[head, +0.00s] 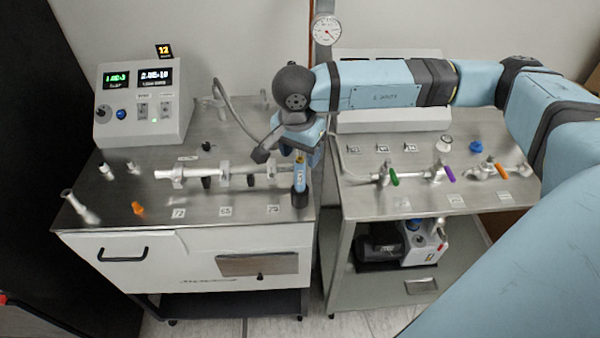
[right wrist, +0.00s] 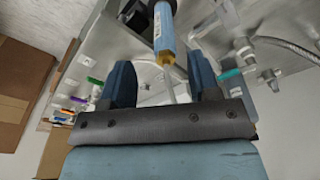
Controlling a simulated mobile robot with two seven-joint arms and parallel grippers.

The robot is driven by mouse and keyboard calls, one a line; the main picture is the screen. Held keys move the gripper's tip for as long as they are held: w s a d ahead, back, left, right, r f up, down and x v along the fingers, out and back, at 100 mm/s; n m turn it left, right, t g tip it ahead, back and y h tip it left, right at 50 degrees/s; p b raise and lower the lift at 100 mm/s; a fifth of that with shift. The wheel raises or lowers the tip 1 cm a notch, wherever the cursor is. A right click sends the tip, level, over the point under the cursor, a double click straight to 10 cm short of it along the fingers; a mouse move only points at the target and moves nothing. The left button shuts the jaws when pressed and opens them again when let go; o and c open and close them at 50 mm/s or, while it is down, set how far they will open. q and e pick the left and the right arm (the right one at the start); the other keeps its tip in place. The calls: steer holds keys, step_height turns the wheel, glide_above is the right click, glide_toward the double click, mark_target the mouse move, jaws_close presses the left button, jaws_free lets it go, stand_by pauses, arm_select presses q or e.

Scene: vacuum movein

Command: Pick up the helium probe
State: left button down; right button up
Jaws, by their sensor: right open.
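The helium probe (head: 300,180) is a slim blue tube with a pale label and a yellow collar. It stands upright in a black holder (head: 299,200) at the right front edge of the left cart. My right gripper (head: 302,152) is above it, pointing down. In the right wrist view the probe (right wrist: 164,32) lies beyond the open jaws (right wrist: 164,80), and its thin metal tip reaches back between the two blue fingers. Whether either finger touches it cannot be told. My left gripper is not in view.
A pipe (head: 235,173) with clamps runs across the left cart, close left of the probe. A control box (head: 145,105) with displays stands behind. A grey hose (head: 237,108) arches beside my right gripper. The right cart (head: 365,205) carries valves with coloured handles.

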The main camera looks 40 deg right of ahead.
mark_target(300, 169)
steer(key=f, duration=0.2)
steer(key=f+p, duration=0.1)
steer(key=f, duration=0.1)
steer(key=w+f, duration=0.1)
steer(key=f, duration=0.1)
steer(key=shift+d+f, duration=0.25)
steer(key=shift+d, duration=0.1)
steer(key=c, duration=1)
